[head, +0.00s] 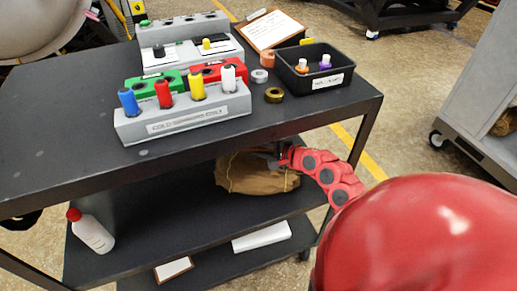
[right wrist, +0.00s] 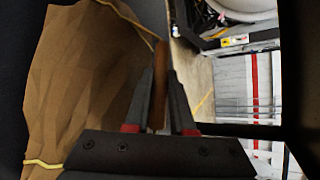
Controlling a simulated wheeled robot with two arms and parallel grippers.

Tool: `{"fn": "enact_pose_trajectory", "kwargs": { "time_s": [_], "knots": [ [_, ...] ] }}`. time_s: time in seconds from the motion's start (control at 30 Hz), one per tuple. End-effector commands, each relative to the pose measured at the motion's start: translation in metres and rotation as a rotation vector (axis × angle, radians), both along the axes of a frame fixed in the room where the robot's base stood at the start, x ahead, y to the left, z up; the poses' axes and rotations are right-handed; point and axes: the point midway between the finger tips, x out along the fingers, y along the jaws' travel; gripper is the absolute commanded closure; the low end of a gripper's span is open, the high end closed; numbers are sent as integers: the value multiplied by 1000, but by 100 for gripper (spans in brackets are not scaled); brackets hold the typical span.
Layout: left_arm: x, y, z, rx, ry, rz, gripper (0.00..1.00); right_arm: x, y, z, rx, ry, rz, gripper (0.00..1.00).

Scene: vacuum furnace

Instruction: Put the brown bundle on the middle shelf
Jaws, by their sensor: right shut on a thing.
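The brown bundle (head: 256,176) is on or just over the middle shelf (head: 150,225) of the black cart, partly under the top shelf. I cannot tell whether its underside touches the shelf. My right gripper (head: 278,160) is at its upper right side. In the right wrist view, the bundle (right wrist: 85,75) fills the left, with yellow cord on it. The fingers of the right gripper (right wrist: 160,105) are shut on a thin brown part of the bundle. The left gripper is not in view.
A white bottle with a red cap (head: 91,232) stands at the shelf's left. The top shelf (head: 60,120) overhangs and holds a grey rack of coloured handles (head: 185,120) and a black bin (head: 312,68). A white box (head: 262,236) lies on the bottom shelf.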

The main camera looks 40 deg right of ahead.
Motion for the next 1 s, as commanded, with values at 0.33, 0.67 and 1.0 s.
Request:
{"fn": "enact_pose_trajectory", "kwargs": {
  "time_s": [0.33, 0.67, 1.0],
  "knots": [
    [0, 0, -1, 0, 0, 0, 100, 0, 0, 0, 0, -1, 0, 48],
    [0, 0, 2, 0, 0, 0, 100, -19, -8, 9, -3, 0, -6, 48],
    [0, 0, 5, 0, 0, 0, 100, -84, -23, 38, -2, 0, -5, 48]
  ]
}}
